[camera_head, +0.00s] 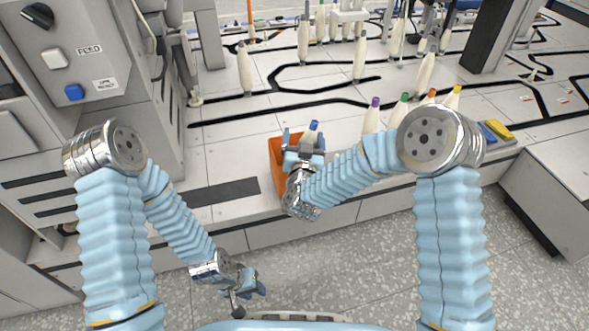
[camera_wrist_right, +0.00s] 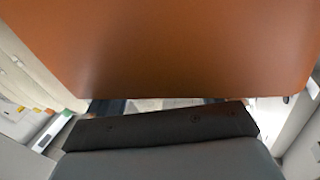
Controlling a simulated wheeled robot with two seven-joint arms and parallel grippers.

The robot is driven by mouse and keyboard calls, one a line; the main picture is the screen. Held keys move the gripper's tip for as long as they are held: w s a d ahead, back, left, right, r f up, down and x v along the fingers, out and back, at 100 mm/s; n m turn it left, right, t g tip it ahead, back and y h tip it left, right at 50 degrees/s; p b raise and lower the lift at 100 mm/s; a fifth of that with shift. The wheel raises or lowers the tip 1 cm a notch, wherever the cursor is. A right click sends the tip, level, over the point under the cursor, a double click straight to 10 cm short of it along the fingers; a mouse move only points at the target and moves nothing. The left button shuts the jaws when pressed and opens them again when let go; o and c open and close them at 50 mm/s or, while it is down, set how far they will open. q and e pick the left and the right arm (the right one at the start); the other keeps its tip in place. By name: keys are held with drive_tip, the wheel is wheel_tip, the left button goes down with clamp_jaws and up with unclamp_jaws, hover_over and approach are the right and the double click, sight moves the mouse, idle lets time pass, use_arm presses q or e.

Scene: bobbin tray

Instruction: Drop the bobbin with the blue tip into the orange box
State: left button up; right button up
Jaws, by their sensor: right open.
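The bobbin with the blue tip (camera_head: 310,132) is white and shows in the head view, leaning slightly, at the orange box. The orange box (camera_head: 277,160) stands near the front edge of the table, partly hidden by my right gripper. My right gripper (camera_head: 304,140) is open at the box, with the bobbin showing between its fingers; I cannot tell whether the bobbin rests inside the box. In the right wrist view an orange surface of the box (camera_wrist_right: 190,45) fills the upper part, very close. My left gripper (camera_head: 250,283) hangs low over the floor, away from the table; its jaw opening is unclear.
A row of bobbins with purple (camera_head: 373,115), green (camera_head: 400,110), orange and yellow tips stands right of the box. More white bobbins (camera_head: 245,68) stand farther back. A yellow and blue block (camera_head: 498,131) lies at the right. A control panel (camera_head: 75,50) is at left.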

drive_tip(key=s, duration=1.3)
drive_tip(key=shift+s, duration=0.4)
